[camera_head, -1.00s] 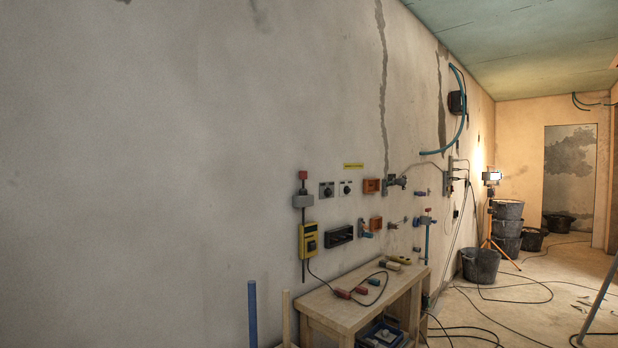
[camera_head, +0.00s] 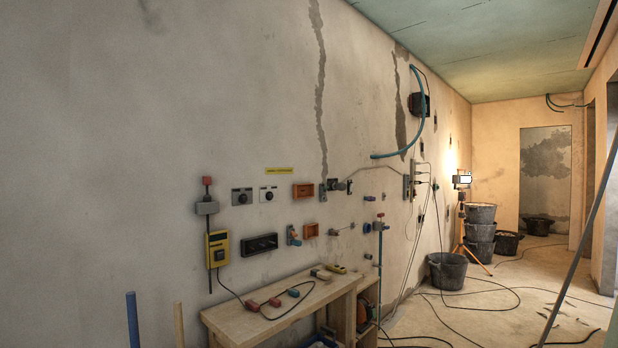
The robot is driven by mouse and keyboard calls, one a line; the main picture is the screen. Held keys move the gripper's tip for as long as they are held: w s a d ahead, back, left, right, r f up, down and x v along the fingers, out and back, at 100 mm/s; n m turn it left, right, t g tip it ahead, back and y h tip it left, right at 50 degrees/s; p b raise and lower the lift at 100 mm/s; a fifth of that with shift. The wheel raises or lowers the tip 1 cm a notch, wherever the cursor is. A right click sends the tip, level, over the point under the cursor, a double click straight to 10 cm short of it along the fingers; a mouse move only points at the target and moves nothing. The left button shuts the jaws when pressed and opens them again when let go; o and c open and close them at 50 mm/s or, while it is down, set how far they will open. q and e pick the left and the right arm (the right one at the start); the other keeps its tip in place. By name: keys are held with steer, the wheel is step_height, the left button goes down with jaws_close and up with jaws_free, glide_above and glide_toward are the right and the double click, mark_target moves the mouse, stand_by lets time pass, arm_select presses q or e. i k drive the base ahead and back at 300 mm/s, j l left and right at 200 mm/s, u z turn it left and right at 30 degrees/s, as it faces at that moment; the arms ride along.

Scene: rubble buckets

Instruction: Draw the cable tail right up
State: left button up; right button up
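A thin black cable (camera_head: 233,292) hangs from a yellow handheld unit (camera_head: 218,249) on the left wall. It runs down onto the wooden bench (camera_head: 237,326) and curves in a loop near small red blocks (camera_head: 253,305) and a blue block (camera_head: 294,293). A pale cable (camera_head: 361,171) also arches along the wall from a grey fitting (camera_head: 338,185) to a grey box (camera_head: 407,187). I cannot tell which one has the tail. Neither of my grippers is in view.
Dark cables (camera_head: 497,307) lie across the floor at right. A black bucket (camera_head: 447,271) and stacked buckets (camera_head: 480,232) stand by a lit work lamp (camera_head: 461,179). A slanted grey pole (camera_head: 585,232) is at the right. A blue pipe (camera_head: 132,320) stands lower left.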

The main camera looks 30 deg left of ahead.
mark_target(207, 180)
steer(key=i+l+z, duration=0.1)
steer(key=i+l, duration=0.15)
steer(key=i, duration=0.2)
steer(key=i+l, duration=0.15)
steer(key=i, duration=0.35)
steer(key=i+l+z, duration=0.15)
steer(key=i, duration=0.3)
steer(key=i+j+u, duration=0.15)
steer(key=i+u, duration=0.55)
steer(key=u, duration=0.15)
steer(key=i+l+u, duration=0.1)
steer(key=i+u, duration=0.3)
steer(key=i+l+u, duration=0.2)
steer(key=u, duration=0.2)
steer(key=i+l, duration=0.05)
steer(key=i, duration=0.1)
